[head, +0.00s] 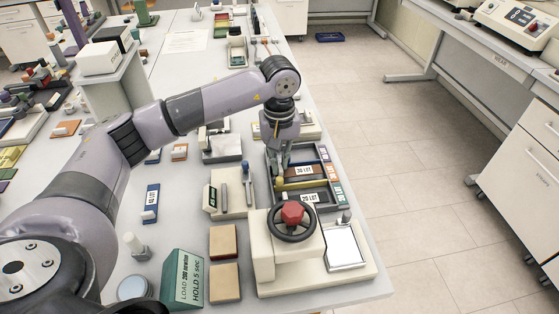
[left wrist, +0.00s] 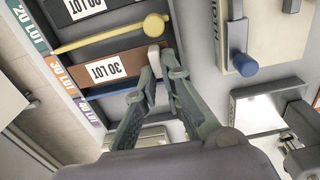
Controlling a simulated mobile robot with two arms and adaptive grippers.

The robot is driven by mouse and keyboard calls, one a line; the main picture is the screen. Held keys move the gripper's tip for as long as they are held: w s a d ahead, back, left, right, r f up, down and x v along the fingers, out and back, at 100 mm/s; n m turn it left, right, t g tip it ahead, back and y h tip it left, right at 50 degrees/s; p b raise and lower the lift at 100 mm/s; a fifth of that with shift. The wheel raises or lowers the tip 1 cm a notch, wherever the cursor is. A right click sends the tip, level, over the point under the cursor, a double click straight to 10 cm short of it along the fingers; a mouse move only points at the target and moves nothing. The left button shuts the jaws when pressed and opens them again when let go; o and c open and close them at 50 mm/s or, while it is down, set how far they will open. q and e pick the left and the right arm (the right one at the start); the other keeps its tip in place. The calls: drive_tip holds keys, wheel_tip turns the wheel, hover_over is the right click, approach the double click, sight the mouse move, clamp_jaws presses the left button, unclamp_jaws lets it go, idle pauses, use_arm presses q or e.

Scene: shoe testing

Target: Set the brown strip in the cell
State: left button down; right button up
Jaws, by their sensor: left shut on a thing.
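The brown strip (head: 300,170) with a white "30 LOT" label lies along the middle cell of the dark tray (head: 346,205), in line with the orange 30 LOT tag (left wrist: 60,78). In the left wrist view the brown strip (left wrist: 90,69) runs beside the yellow bar. My left gripper (head: 283,168) is at the strip's left end. In the left wrist view its fingers (left wrist: 158,72) are shut on the strip's pale end tab (left wrist: 154,57). I cannot tell whether the strip rests fully on the cell floor. My right gripper is not in view.
A yellow bar (head: 300,184) with a round knob lies across the tray beside the brown strip. A press with a red-hubbed handwheel (head: 292,214) stands close in front. A beige stand (head: 230,195) is to the left. A blue strip (head: 151,203) lies farther left.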

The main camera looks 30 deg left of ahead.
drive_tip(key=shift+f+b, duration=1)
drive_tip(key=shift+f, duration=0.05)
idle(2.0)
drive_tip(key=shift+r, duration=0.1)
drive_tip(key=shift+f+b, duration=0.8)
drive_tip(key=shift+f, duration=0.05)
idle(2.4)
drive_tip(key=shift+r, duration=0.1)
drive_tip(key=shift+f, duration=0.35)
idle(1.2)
